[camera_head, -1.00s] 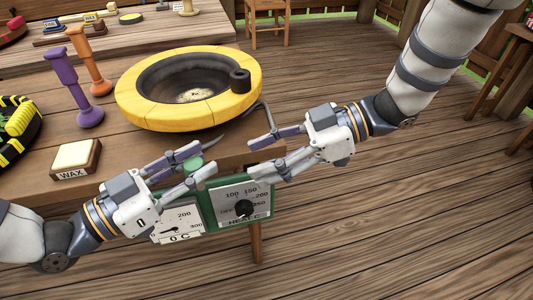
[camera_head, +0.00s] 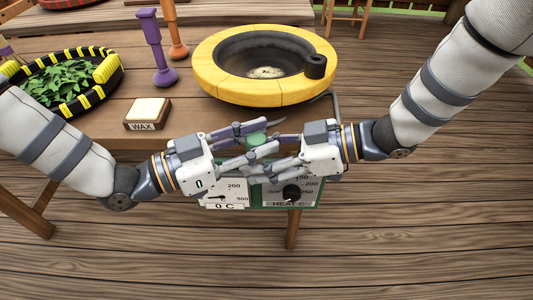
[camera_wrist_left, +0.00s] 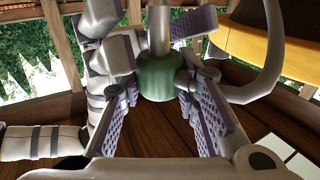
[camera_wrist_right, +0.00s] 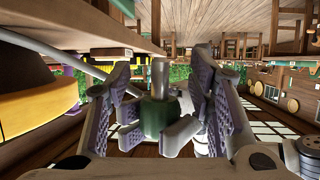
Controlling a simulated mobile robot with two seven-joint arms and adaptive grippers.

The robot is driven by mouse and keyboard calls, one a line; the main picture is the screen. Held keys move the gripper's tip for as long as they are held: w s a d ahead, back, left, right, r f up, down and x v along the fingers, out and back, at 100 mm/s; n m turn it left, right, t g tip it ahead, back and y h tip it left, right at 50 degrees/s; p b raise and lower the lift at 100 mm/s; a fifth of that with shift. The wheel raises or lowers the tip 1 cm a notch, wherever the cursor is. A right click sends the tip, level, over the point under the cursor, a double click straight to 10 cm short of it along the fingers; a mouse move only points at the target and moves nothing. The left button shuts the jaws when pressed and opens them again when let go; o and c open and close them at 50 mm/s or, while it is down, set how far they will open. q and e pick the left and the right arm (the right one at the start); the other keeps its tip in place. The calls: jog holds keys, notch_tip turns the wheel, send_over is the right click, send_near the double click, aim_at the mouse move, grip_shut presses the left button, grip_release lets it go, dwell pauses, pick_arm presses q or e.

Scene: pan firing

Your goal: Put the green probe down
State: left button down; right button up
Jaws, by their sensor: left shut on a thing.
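The green probe (camera_head: 256,139) is a round green handle with a grey metal rod, held in front of the table edge. My left gripper (camera_head: 250,146) is shut on it; the left wrist view shows the green handle (camera_wrist_left: 160,78) between its ridged fingertips. My right gripper (camera_head: 272,156) faces it from the right. In the right wrist view its fingers stand apart on either side of the probe (camera_wrist_right: 157,117) and the left fingertips. Whether they touch the probe cannot be told.
A control panel (camera_head: 258,196) with dials hangs below the table edge, partly covered by my grippers. A yellow-rimmed pan (camera_head: 212,80) stands behind, with a bent grey rod (camera_head: 334,100). A wax block (camera_head: 147,113), a purple tool (camera_head: 153,45) and a leaf-filled bowl (camera_head: 98,97) are left.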

grip_shut()
pick_arm(q)
jog(key=c, duration=1.2)
grip_release()
pick_arm(e)
jog(key=shift+w, duration=0.1)
pick_arm(q)
jog(key=shift+o, duration=0.2)
pick_arm(e)
jog(key=shift+r, duration=0.1)
pick_arm(q)
jog(key=shift+f, duration=0.1)
